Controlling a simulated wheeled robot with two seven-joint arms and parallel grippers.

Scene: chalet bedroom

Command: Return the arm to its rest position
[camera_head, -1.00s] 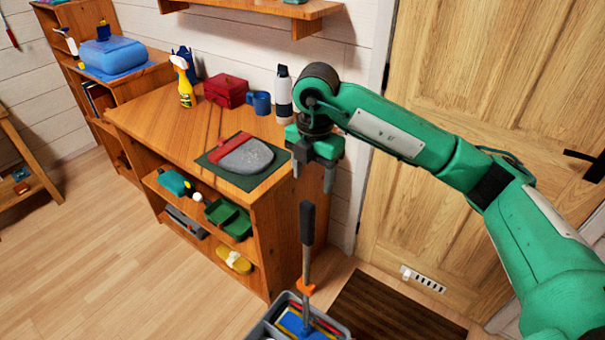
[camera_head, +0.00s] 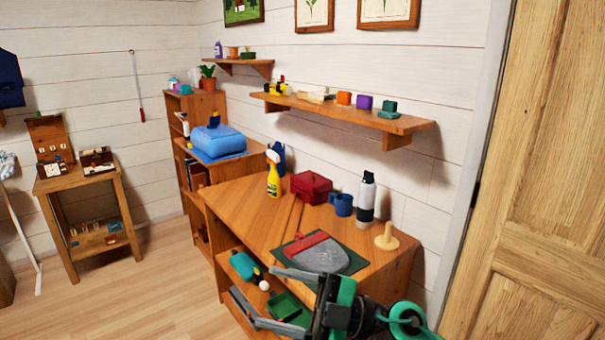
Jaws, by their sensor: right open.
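My right gripper (camera_head: 268,295) shows at the bottom of the head view, in front of the wooden cabinet (camera_head: 248,206). Its two grey fingers point left and stand apart with nothing between them. My green and black right arm (camera_head: 405,318) comes in from the bottom edge. The gripper covers part of the cabinet's lower shelves, where a green tray (camera_head: 289,308) shows partly. My left gripper is not in view.
On the cabinet top are a dustpan (camera_head: 325,257) on a dark green mat, a yellow spray bottle (camera_head: 273,174), a red box (camera_head: 311,187), a blue mug (camera_head: 342,205), a bottle (camera_head: 366,197) and a wooden peg stand (camera_head: 386,237). A door (camera_head: 525,190) stands at right.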

